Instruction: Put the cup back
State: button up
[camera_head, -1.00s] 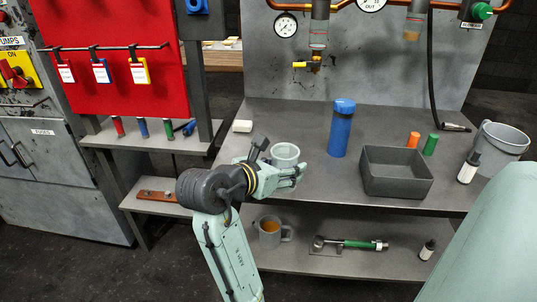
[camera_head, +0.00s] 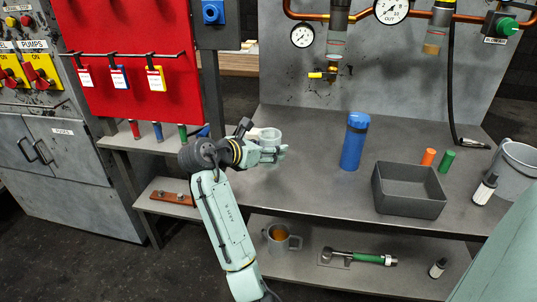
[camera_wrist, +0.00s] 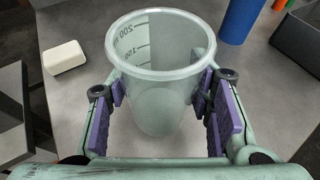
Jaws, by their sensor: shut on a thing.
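A translucent pale cup (camera_wrist: 160,75) with measuring marks, "200" near its rim, is upright between the purple-padded fingers of my gripper (camera_wrist: 163,105). The fingers are shut on its two sides, and its inside looks empty. In the head view the cup (camera_head: 268,136) is at the left part of the grey workbench (camera_head: 300,180), with my gripper (camera_head: 268,154) around it. I cannot tell whether its base touches the bench. A second cup (camera_head: 278,241), grey with a handle and orange-brown contents, stands on the lower shelf.
A white block (camera_wrist: 65,57) lies left of the held cup. A blue bottle (camera_head: 354,142), a dark open bin (camera_head: 410,205), orange and green cylinders and a grey bucket (camera_head: 517,165) stand to the right. A green-handled tool (camera_head: 360,258) lies on the lower shelf.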

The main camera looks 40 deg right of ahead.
jog(key=shift+w+d, duration=0.1)
jog(key=shift+w, duration=0.25)
jog(key=shift+f, duration=0.2)
jog(key=shift+f+p, duration=0.4)
jog(key=shift+f, duration=1.2)
jog(key=shift+f, duration=0.15)
jog(key=o, duration=1.4)
jog(key=shift+c, duration=0.2)
